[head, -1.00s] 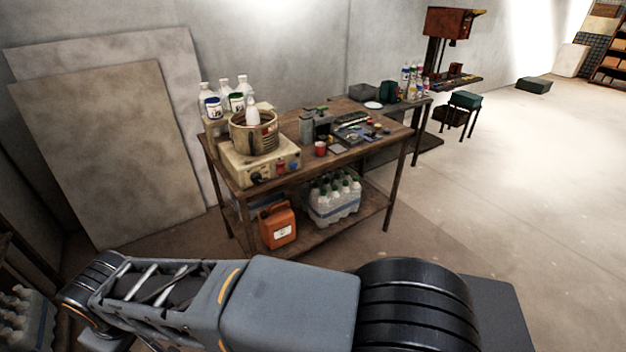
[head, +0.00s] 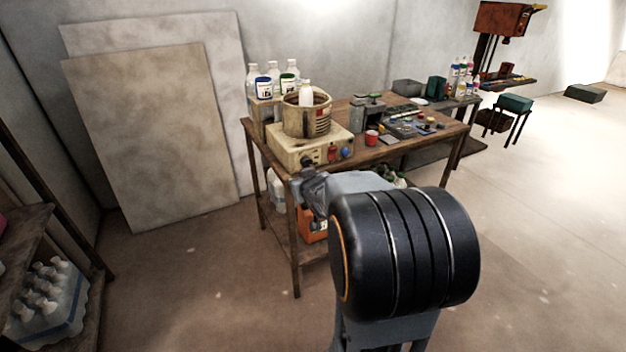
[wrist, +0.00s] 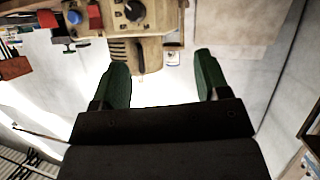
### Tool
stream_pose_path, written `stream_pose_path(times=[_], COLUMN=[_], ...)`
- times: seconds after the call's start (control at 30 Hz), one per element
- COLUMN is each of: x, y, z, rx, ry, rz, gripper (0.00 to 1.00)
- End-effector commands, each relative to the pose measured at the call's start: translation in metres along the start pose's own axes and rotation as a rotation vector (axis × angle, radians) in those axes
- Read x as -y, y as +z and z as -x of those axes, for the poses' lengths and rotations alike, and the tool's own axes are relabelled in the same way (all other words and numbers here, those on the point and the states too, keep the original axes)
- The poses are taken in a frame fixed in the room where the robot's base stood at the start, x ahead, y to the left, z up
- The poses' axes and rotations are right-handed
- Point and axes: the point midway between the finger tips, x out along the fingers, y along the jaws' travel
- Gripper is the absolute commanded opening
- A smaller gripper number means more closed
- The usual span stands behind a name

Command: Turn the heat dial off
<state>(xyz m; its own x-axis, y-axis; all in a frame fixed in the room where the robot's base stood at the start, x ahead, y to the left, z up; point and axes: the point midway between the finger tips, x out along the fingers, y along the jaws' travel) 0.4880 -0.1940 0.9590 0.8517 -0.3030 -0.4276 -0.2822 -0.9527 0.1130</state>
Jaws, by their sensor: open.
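The heat dial is a black knob on the front panel of a cream heater box (head: 284,157), which stands on the wooden table. It shows in the wrist view as a round dial (wrist: 133,9) with a pale mark at the top edge. My gripper (wrist: 160,62) is open and empty, its two green fingers spread. In that view the dial lies beyond the fingertips, above the gap and apart from them. In the head view my arm reaches towards the table front, and its end is close before the heater's front, partly hidden. A brown ribbed pot (head: 306,117) sits on the heater.
A red switch (head: 332,153) and a blue button (head: 347,152) sit beside the dial. White bottles (head: 290,76) stand behind the pot. A red cup (head: 371,137) and tools are on the table (head: 396,151). An orange canister (head: 311,226) is below. The floor at right is open.

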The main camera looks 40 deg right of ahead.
Motion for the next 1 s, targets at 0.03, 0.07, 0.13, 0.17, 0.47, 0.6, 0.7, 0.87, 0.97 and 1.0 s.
stream_pose_path(times=[0.03,0.07,0.13,0.17,0.47,0.6,0.7,0.87,0.97,1.0], x=[-0.017,-0.025,-0.041,-0.047,-0.079,-0.080,-0.078,-0.072,-0.070,-0.068], y=[0.018,0.021,0.028,0.031,0.056,0.053,0.047,0.033,0.024,0.021], z=[-0.023,-0.031,-0.046,-0.051,-0.070,-0.079,-0.092,-0.120,-0.137,-0.144], rx=[-0.061,-0.103,-0.191,-0.223,-0.425,-0.451,-0.453,-0.453,-0.453,-0.452], ry=[0.000,-0.009,-0.033,-0.046,-0.157,-0.175,-0.179,-0.179,-0.178,-0.177], rz=[-0.012,-0.015,-0.026,-0.032,-0.071,-0.077,-0.076,-0.076,-0.077,-0.077], gripper=[0.69,0.69,0.69,0.69,0.69,0.69,0.69,0.69,0.69,0.69])
